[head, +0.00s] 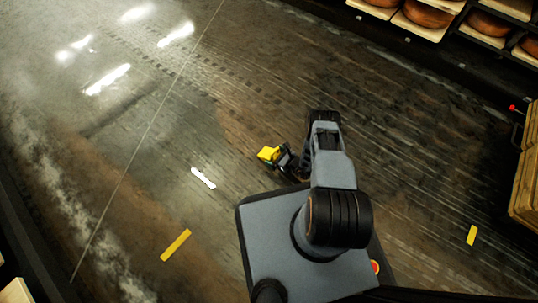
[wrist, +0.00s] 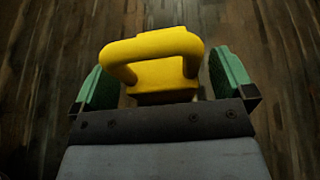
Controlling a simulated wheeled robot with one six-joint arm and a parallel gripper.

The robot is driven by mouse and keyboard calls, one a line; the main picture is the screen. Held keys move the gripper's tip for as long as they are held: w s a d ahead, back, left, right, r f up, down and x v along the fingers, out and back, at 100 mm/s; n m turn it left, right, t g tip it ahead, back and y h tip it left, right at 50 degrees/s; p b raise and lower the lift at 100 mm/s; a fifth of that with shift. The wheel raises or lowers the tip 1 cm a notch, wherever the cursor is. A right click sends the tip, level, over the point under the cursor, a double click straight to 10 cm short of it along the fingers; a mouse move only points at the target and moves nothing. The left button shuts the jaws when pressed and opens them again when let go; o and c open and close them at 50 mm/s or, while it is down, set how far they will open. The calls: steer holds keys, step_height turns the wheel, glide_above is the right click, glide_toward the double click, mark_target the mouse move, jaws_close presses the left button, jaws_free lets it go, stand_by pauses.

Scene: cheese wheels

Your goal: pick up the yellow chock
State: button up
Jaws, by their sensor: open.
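The yellow chock (head: 268,154) is on the dark floor just beyond my base in the head view. In the wrist view the yellow chock (wrist: 160,72) has a thick loop handle and sits between my two green finger pads. My gripper (wrist: 166,82) is open around it, with a gap visible on each side of the chock. In the head view my gripper (head: 284,158) is beside the chock, partly covering it. The chock's lower part is hidden behind the dark gripper plate in the wrist view.
A yellow floor strip (head: 176,245) lies at lower left and another (head: 472,235) at right. A white object or mark (head: 203,178) is on the floor left of the chock. Shelves with cheese wheels (head: 428,14) stand at upper right. The floor to the left is mostly clear.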

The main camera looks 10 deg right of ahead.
mark_target(269, 152)
steer(key=x, duration=0.2)
steer(key=shift+w+a+f, duration=0.15)
steer(key=shift+w+a, duration=0.05)
steer(key=shift+d, duration=0.1)
steer(key=c, duration=1.1)
